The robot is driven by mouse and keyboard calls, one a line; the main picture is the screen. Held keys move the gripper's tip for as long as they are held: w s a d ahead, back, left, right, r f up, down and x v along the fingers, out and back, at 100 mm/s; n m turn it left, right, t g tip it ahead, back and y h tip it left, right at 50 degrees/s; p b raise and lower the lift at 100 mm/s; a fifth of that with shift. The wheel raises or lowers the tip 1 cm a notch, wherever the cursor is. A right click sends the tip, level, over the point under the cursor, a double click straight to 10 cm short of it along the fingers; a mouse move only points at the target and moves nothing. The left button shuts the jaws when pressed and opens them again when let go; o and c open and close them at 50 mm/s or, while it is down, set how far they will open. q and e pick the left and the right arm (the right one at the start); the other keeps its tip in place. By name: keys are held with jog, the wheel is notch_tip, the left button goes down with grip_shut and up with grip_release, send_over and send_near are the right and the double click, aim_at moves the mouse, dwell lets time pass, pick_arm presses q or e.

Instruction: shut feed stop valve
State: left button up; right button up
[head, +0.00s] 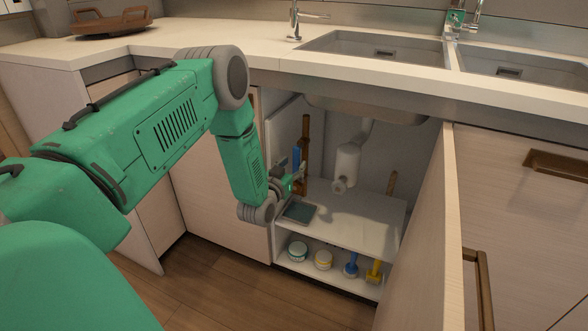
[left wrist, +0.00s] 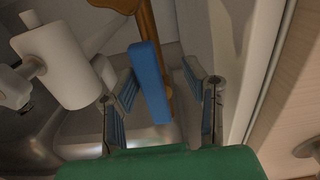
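The feed stop valve shows as a blue lever (head: 296,158) on a copper-brown pipe (head: 305,135) at the left inside the open cabinet under the sink. In the left wrist view the blue lever (left wrist: 150,85) stands upright, slightly tilted, in front of the brown pipe (left wrist: 146,22). My left gripper (head: 291,181) reaches into the cabinet close to the lever. In the left wrist view its two fingers (left wrist: 160,76) are spread apart, one on each side of the lever, with gaps showing. The valve's body is not clearly seen. My right gripper is out of view.
A white cylinder under the drain (head: 346,166) stands right of the lever. The cabinet's left wall (head: 281,135) is close on the left. The open door (head: 437,230) bounds the right. Several small items, including a yellow one (head: 374,272), stand on the lower shelf.

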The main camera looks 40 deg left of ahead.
pick_arm(q)
jog(key=shift+w+d+r, duration=0.25)
jog(key=shift+w+d, duration=0.05)
jog(key=shift+w, duration=0.1)
jog(key=shift+w+d+r, duration=0.15)
jog(key=shift+d+r, duration=0.1)
jog(key=shift+d, duration=0.1)
jog(key=shift+a+f, duration=0.1)
jog(key=shift+a, duration=0.05)
jog(key=shift+a+f, duration=0.15)
jog(key=shift+a, duration=0.1)
jog(key=c, duration=0.7)
jog(key=shift+a, duration=0.2)
grip_shut()
jog(key=shift+d, duration=0.1)
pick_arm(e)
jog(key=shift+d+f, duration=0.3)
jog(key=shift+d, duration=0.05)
pick_arm(q)
jog(key=shift+d, duration=0.15)
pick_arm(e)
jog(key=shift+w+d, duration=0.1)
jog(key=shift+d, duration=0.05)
